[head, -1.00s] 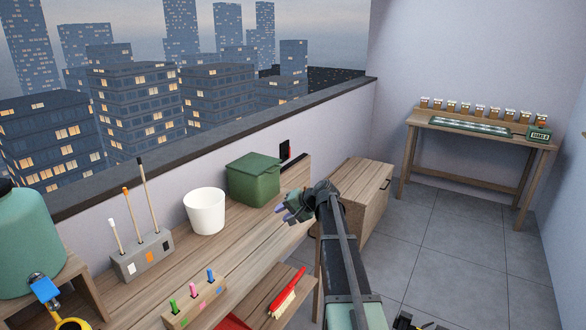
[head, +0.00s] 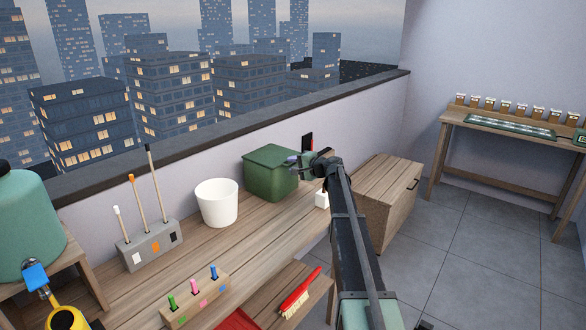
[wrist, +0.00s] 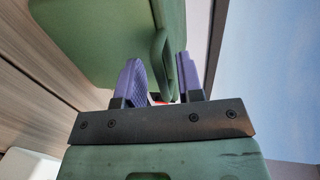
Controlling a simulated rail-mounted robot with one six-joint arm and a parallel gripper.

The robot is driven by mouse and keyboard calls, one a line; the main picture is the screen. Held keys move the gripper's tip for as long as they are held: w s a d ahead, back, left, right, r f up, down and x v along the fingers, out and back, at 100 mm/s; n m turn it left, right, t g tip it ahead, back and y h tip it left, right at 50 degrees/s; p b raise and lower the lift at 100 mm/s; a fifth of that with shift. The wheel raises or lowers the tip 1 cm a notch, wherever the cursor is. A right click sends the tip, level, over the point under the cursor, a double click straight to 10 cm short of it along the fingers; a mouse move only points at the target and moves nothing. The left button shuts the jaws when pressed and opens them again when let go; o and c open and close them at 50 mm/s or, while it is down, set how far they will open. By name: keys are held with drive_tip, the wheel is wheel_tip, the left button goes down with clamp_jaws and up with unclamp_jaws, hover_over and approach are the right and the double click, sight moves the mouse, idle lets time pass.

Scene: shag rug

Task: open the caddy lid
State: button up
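The green caddy (head: 270,178) stands on the wooden bench against the low wall, with its lid (head: 272,155) shut. My gripper (head: 300,161) is at the lid's right edge, level with its top. In the wrist view the caddy (wrist: 90,40) fills the upper left, and a green loop-shaped tab (wrist: 160,52) sticks out from its edge. The two purple fingers of my gripper (wrist: 158,70) are apart, one on each side of the tab. I cannot tell whether either finger touches it.
A white bin (head: 217,204) stands left of the caddy and a small white block (head: 322,199) stands below my gripper. A grey holder with upright rods (head: 150,247) is farther left. A wooden cabinet (head: 385,190) is to the right. The bench in front of the caddy is clear.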

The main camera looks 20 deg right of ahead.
drive_tip(key=shift+w+a, duration=0.15)
drive_tip(key=shift+w, duration=0.2)
drive_tip(key=shift+c, duration=0.5)
clamp_jaws()
